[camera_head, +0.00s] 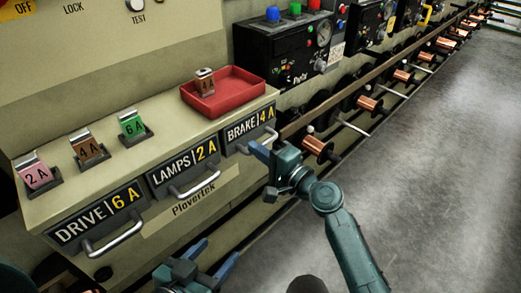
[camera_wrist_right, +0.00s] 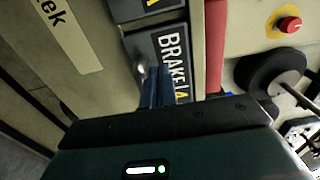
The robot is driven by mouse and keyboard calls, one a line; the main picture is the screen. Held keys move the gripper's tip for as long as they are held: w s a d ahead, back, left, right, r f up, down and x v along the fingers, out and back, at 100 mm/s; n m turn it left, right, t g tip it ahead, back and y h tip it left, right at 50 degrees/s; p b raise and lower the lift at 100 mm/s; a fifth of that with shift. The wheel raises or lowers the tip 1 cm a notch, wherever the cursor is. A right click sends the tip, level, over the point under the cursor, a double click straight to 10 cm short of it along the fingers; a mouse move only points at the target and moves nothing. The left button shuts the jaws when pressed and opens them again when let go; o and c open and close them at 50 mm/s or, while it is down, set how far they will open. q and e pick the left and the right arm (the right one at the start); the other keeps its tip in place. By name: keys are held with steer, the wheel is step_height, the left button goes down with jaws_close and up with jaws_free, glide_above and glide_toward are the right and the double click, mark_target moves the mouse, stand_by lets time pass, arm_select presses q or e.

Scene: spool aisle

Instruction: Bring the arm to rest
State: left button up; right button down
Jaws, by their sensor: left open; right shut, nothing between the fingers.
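My right gripper (camera_head: 258,150) is shut with nothing between its blue fingers. It is in front of the drawer labelled BRAKE 4 A (camera_head: 250,125), close to its handle. I cannot tell whether it touches the handle. In the right wrist view the fingers (camera_wrist_right: 157,88) stand before the BRAKE label (camera_wrist_right: 174,68) and cover part of it. My left gripper (camera_head: 212,256) is open and empty at the bottom of the head view, below the drawers labelled LAMPS 2 A (camera_head: 184,165) and DRIVE 6 A (camera_head: 97,215). All the drawers look shut.
A pink 2A fuse (camera_head: 37,174), brown 4A fuse (camera_head: 86,148) and green 6A fuse (camera_head: 132,125) stand on the cabinet top. A red tray (camera_head: 250,88) holds another brown fuse (camera_head: 205,81). Copper spools (camera_head: 318,147) line the machines at right. The grey floor (camera_head: 440,170) is clear.

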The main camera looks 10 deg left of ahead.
steer(key=s+d+f+n+t+h, duration=0.1)
steer(key=s+d+f+n+h, duration=0.2)
steer(key=s+d, duration=0.45)
steer(key=s+d+f+t+h, duration=0.1)
steer(key=s+d+f+h, duration=0.2)
steer(key=s+d+f, duration=0.35)
steer(key=s+d+r+n+h, duration=0.2)
steer(key=s+d+n+h, duration=0.3)
steer(key=s+d, duration=0.4)
arm_select(q)
step_height(320, 180, up, 4)
steer(key=g+p, duration=0.1)
steer(key=p, duration=0.6)
steer(key=g+y+p, duration=0.1)
steer(key=p, duration=0.7)
steer(key=shift+a+r+m+g, duration=0.15)
steer(key=shift+m+g, duration=0.25)
arm_select(e)
step_height(320, 180, up, 4)
steer(key=shift+w+d+f+n+g, duration=0.1)
steer(key=shift+w+n+g, duration=0.05)
steer(key=shift+n+g, duration=0.9)
